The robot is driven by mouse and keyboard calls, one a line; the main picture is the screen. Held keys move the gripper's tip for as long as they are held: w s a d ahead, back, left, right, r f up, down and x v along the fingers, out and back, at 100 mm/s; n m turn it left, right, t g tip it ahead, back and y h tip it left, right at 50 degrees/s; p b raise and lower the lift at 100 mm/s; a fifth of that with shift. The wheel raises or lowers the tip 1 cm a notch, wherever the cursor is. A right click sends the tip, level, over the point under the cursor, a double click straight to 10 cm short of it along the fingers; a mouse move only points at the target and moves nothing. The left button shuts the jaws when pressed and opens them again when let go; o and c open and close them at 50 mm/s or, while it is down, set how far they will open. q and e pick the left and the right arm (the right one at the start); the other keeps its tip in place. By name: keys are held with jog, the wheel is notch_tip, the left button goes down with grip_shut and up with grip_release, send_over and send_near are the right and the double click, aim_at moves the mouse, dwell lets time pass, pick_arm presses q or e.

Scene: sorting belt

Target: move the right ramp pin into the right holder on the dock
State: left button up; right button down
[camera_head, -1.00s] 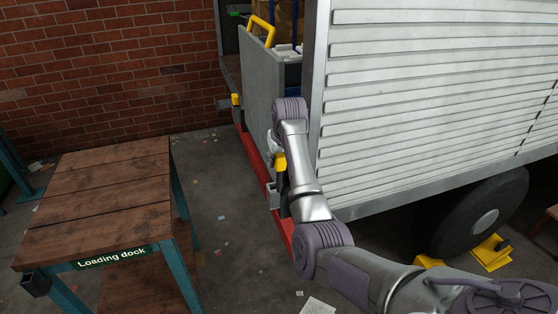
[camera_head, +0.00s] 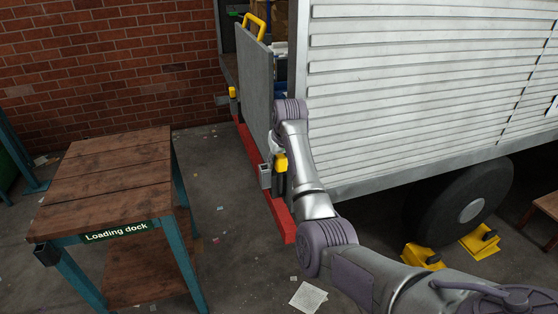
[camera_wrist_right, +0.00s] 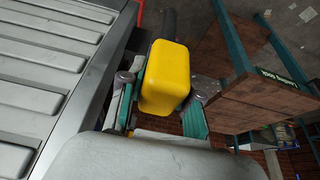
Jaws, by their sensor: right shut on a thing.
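The right ramp pin (camera_head: 281,163) has a yellow block head and a dark shaft. My right gripper (camera_head: 278,160) is shut on its head. In the right wrist view the yellow head of the pin (camera_wrist_right: 165,78) sits between the teal finger pads of the gripper (camera_wrist_right: 163,108), with the dark shaft beyond it. In the head view the pin appears just right of a grey bracket (camera_head: 265,176) by the red bar; the bracket's top looks empty. The right holder (camera_head: 47,253) is a small dark box on the near left corner of the wooden loading dock (camera_head: 115,183). My left gripper is not in view.
The grey ramp (camera_head: 257,85) stands upright at the trailer (camera_head: 420,85), with another yellow pin (camera_head: 232,92) at its far side. The red bar (camera_head: 281,217) runs along the ramp's foot. Yellow wheel chocks (camera_head: 422,256) sit by the tyre.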

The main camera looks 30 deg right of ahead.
jog(key=shift+r, duration=0.6)
notch_tip(320, 180, up, 2)
jog(key=shift+s+r, duration=0.1)
jog(key=shift+r, duration=0.95)
notch_tip(320, 180, up, 4)
jog(key=shift+r, duration=0.15)
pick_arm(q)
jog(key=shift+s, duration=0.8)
pick_arm(e)
jog(key=shift+r, duration=1.35)
